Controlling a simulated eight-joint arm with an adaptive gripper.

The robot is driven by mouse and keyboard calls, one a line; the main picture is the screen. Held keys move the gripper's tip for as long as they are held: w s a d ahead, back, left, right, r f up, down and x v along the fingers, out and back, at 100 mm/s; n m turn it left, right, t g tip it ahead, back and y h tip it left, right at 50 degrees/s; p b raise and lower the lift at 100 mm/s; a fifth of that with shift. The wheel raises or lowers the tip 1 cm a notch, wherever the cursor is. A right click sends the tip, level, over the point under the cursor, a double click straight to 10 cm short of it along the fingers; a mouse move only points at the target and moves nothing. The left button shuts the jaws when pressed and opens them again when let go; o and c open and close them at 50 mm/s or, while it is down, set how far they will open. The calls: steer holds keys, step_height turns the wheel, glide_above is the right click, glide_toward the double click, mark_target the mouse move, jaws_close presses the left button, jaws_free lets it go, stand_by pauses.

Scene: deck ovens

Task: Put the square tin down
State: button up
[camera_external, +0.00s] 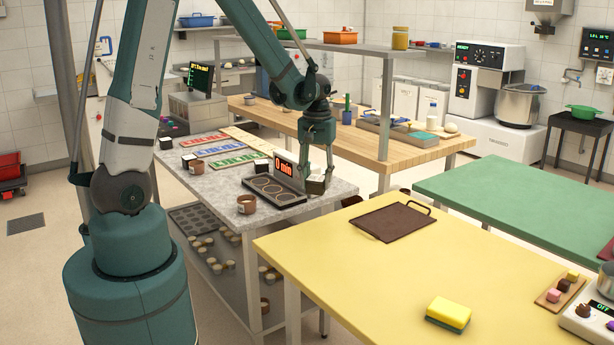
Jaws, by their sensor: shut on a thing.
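My gripper (318,175) points down over the right edge area of the grey stone-topped table (335,189). It is shut on a small dark square tin (315,186) with a paler top. The tin is just right of the device with the orange "0 min" display (284,169). The fingers partly cover the tin. I cannot tell whether its base touches the tabletop or is slightly above it.
Coloured mould strips (238,158) lie further back. The yellow table (350,275), with a brown board (392,222) and a sponge (449,313), is close in front.

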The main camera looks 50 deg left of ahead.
steer(key=s+d+m, duration=0.2)
steer(key=d+m, duration=0.1)
steer(key=d, duration=0.9)
steer(key=s+d+m, duration=0.2)
steer(key=d+m, duration=0.2)
steer(key=d, duration=0.9)
steer(key=shift+f+b, duration=0.45)
steer(key=shift+f, duration=2.4)
steer(key=shift+f, duration=0.1)
steer(key=shift+f+b, duration=0.3)
steer(key=shift+f, duration=1.7)
steer(key=shift+f, duration=0.2)
steer(key=o, duration=1)
